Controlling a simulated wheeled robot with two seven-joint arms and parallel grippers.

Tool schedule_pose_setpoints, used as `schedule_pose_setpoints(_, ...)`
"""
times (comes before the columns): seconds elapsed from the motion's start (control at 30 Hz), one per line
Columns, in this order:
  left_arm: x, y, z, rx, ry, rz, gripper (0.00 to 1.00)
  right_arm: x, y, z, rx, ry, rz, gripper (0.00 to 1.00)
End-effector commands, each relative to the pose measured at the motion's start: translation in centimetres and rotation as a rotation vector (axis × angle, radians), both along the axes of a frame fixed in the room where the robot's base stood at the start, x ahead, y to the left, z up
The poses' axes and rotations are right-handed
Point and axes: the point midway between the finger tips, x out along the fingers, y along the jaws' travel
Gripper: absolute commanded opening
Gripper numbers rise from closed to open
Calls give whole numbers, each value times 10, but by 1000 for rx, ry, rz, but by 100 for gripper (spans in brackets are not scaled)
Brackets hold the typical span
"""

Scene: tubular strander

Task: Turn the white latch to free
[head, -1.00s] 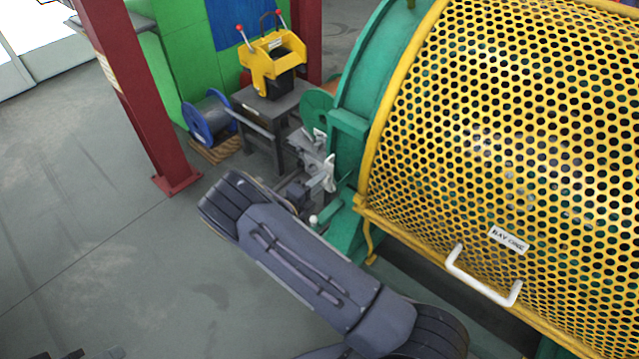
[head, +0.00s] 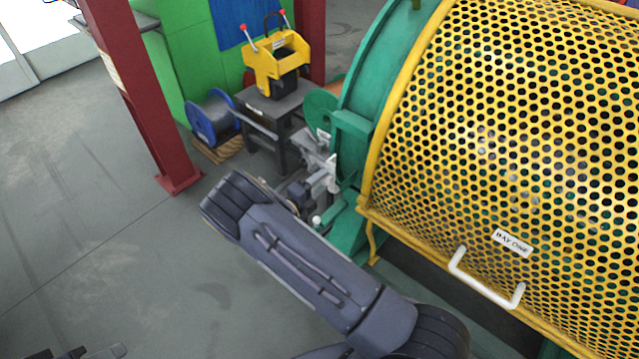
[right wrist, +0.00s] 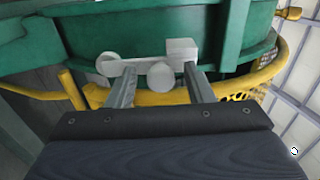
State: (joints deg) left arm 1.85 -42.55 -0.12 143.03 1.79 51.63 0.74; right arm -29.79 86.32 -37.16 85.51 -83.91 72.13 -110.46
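The white latch (right wrist: 148,64) shows in the right wrist view as a pale bar with a round end at left, a block at right and a round knob below its middle. It sits in front of the green drum end. In the head view the latch (head: 333,172) is a small pale piece at the green ring's left edge. My right gripper (right wrist: 159,78) is open, its fingertips on either side of the knob and close to the bar; contact is unclear. In the head view this gripper (head: 312,187) is partly hidden by my forearm. A dark piece at the bottom left edge seems to be my left gripper (head: 90,353), mostly cut off.
The yellow perforated guard (head: 500,130) with a white handle (head: 485,283) fills the right. A red post (head: 140,95), a blue spool (head: 211,118) and a grey table (head: 272,103) with a yellow device (head: 276,60) stand behind. The floor at left is clear.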

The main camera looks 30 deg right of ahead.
Motion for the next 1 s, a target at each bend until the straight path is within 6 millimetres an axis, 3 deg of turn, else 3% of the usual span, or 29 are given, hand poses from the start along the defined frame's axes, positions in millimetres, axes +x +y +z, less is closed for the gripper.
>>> schedule_pose_setpoints(0.27,0,0,-1,0,0,0,36,-2,5,0,0,-1,0,47)
schedule_pose_setpoints(0.7,0,0,-6,0,0,0,36,-27,66,-1,0,-1,1,47)
schedule_pose_setpoints(1.0,0,0,-6,0,0,0,36,-30,72,0,0,0,-1,47)
